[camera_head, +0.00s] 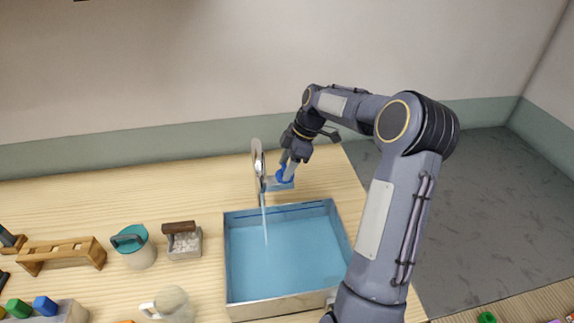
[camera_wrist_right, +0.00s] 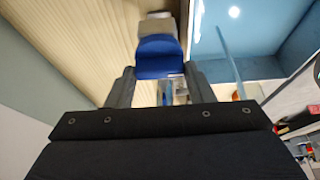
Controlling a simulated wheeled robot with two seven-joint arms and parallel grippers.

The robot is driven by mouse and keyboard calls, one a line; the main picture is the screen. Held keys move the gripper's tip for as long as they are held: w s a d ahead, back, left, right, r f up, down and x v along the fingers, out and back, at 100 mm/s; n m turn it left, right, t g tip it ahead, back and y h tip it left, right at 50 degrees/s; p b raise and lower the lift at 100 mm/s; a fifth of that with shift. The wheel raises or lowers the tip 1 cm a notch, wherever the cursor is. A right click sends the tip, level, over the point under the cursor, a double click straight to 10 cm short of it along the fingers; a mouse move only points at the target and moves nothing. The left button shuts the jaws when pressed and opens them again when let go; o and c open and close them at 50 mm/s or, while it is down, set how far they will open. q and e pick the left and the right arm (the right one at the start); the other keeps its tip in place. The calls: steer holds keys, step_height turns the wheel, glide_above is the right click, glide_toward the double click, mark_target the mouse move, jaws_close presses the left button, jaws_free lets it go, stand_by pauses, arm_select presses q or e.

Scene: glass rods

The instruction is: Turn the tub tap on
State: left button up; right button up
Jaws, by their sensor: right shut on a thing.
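The tub tap (camera_head: 259,165) stands behind the tub, a tall pale metal spout. A thin stream of water (camera_head: 265,225) runs down from it into the tub (camera_head: 275,304), which holds blue water. The tap's blue handle (camera_head: 285,175) is beside the spout on its right. My right gripper (camera_head: 287,164) reaches it from behind and right. In the right wrist view the blue handle (camera_wrist_right: 158,56) sits between the two fingers of my right gripper (camera_wrist_right: 160,76), which is shut on it. My left gripper is not in view.
Table between tap and rack is mostly clear.

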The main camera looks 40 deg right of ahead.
stand_by(0.4)
steer(key=o, duration=1)
steer(key=b+v, duration=0.1)
steer(key=v, duration=0.7)
steer(key=shift+w, duration=0.1)
